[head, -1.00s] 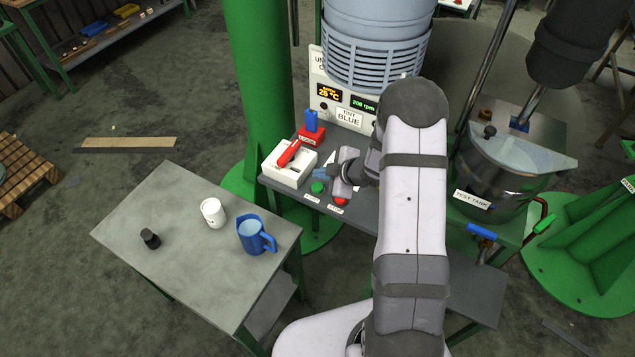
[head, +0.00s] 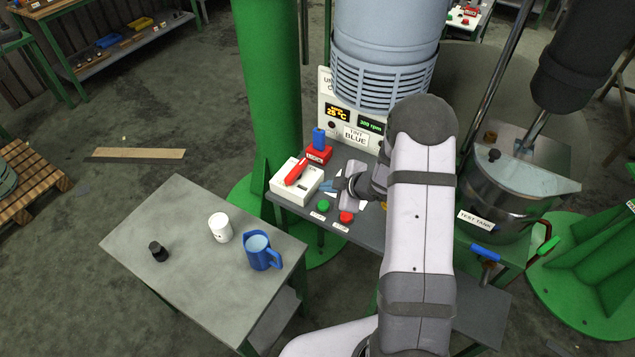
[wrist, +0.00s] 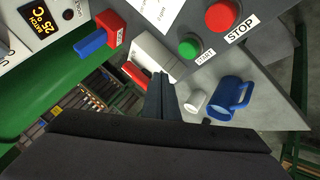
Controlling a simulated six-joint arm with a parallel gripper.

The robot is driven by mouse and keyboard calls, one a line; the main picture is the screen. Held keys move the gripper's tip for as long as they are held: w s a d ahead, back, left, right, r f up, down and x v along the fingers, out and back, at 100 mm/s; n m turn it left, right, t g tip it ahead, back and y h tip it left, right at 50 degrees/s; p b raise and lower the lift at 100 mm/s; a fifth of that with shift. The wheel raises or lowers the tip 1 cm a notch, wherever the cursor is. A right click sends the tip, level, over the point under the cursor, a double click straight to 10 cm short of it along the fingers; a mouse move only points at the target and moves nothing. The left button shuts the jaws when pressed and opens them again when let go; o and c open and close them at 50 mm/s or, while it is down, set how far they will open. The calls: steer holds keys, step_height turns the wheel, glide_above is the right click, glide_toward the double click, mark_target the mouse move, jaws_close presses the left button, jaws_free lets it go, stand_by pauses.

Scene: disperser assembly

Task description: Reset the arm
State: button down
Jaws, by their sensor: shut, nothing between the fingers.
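My gripper (head: 330,186) is shut and empty. In the head view it is over the control shelf, just behind the green START button (head: 323,206) and the red STOP button (head: 346,217), and apart from both. In the wrist view the closed fingers (wrist: 160,92) point away from the camera. The green button (wrist: 188,48) and the red button (wrist: 221,15) lie above and to the right of the fingertips there. My arm rises from the lower edge of the head view and bends toward the shelf.
A white box with a red lever (head: 297,178) and a red block with a blue handle (head: 318,150) stand left of my gripper. The test tank (head: 500,200) is to the right. A side table holds a blue jug (head: 260,252), white cup (head: 220,228) and black bottle (head: 158,251).

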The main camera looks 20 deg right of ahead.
steer(key=s+d+r+m+g+h+b, duration=0.3)
steer(key=s+r+m+h, duration=0.2)
steer(key=s+m, duration=0.25)
steer(key=s+a+r+m+g, duration=0.1)
steer(key=s+a+m+g, duration=0.1)
steer(key=s, duration=0.9)
steer(key=s+a+r+m+g+b, duration=0.1)
steer(key=s+a+m+g, duration=0.2)
steer(key=s, duration=0.7)
steer(key=shift+s+a+r+m+y+b, duration=0.3)
steer(key=shift+s+a+m+y, duration=0.1)
steer(key=shift+a+m, duration=0.7)
